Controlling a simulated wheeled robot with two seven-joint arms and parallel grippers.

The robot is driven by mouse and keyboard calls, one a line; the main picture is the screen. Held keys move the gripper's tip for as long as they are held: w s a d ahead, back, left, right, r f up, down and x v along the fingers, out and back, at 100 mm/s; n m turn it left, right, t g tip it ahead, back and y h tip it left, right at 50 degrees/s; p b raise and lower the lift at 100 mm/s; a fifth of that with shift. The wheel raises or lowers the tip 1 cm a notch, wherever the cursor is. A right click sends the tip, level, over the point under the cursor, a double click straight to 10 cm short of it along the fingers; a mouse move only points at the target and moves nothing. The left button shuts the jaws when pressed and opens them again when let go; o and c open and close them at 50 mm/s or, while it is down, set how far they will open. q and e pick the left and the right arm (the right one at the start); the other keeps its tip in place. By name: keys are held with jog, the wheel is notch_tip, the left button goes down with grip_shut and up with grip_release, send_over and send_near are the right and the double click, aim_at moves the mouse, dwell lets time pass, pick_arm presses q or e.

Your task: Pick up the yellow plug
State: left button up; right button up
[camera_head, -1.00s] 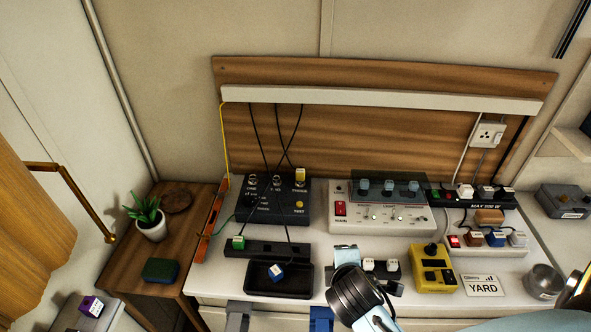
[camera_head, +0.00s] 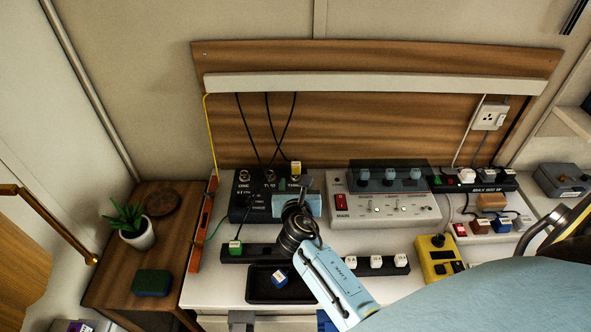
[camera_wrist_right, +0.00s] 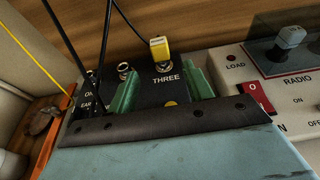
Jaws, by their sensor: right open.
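The yellow plug (camera_head: 296,167) stands in the socket marked THREE at the back of the black box (camera_head: 240,206). In the right wrist view the yellow plug (camera_wrist_right: 160,47) is upright, with a pale top. My right gripper (camera_head: 296,184) is over the black box, just in front of the plug. Its green fingertips (camera_wrist_right: 163,88) are spread apart and empty, with the plug beyond them and between their lines. The fingers do not touch the plug. My right wrist hides part of the black box's front. My left gripper is not in view.
A white unit with a red switch (camera_head: 341,204) stands close right of the black box. Black cables (camera_head: 268,125) hang behind the box. A black tray (camera_head: 262,290) with a blue plug (camera_head: 280,279) lies in front. A potted plant (camera_head: 131,224) stands on the left cabinet.

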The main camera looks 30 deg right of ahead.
aim_at(296, 169)
jog(key=x, duration=0.4)
jog(key=b+x, duration=0.1)
jog(key=x, duration=0.1)
jog(key=shift+w+d+r, duration=0.25)
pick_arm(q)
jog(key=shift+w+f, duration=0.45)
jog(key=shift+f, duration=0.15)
pick_arm(e)
jog(key=c, duration=1.1)
jog(key=shift+o, duration=0.2)
jog(key=shift+r, duration=0.1)
